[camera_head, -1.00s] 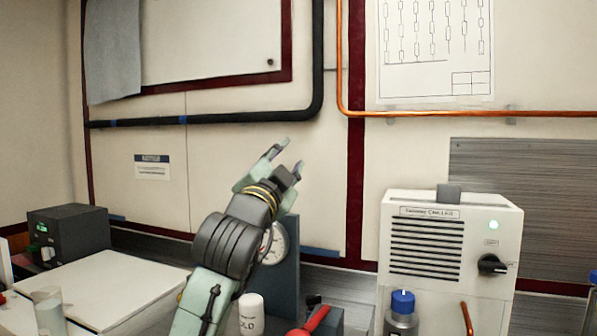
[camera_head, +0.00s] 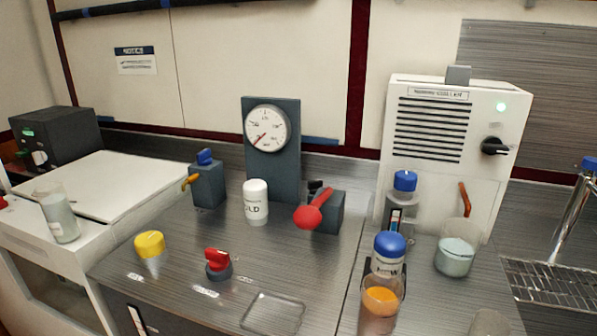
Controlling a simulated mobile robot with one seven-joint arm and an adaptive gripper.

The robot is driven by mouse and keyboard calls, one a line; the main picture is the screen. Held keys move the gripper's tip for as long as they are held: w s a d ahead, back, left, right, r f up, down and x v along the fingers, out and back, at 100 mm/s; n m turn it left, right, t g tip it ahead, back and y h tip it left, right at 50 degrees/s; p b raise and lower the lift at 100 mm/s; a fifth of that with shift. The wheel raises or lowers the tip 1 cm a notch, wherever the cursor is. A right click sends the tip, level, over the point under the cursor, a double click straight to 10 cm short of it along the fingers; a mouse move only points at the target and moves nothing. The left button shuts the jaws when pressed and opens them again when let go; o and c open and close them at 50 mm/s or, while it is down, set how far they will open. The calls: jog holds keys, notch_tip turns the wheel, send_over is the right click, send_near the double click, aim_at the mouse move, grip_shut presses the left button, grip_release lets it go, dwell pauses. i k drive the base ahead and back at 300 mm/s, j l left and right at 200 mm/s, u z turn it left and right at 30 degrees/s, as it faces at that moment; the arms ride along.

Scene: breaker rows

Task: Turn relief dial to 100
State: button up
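No label reading "relief" is legible in the head view, so I cannot tell which control is the relief dial. A red knob on a dark base (camera_head: 218,262) stands on the bench, with small white labels beside it that are too small to read. A round white gauge (camera_head: 265,128) with a red needle pointing to the lower left is on a dark upright panel. A black knob (camera_head: 495,147) is on the front of a white vented unit (camera_head: 452,108), under a lit green lamp. My gripper is out of view.
Blue-capped bottles (camera_head: 389,252) and beakers (camera_head: 455,258) crowd the right. A sink rack (camera_head: 550,290) is at far right.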

aim_at(313, 185)
jog(key=i+j, duration=0.1)
jog(key=j, duration=0.5)
jog(key=i+j, duration=0.1)
jog(key=j, duration=0.55)
jog(key=i+j, duration=0.1)
jog(key=j, duration=0.5)
jog(key=i+j, duration=0.1)
jog(key=j, duration=0.55)
jog(key=j+z, duration=0.25)
jog(key=j, duration=0.2)
jog(key=j+z, duration=0.3)
jog(key=j, duration=0.2)
jog(key=z, duration=1.3)
jog(key=i, duration=1)
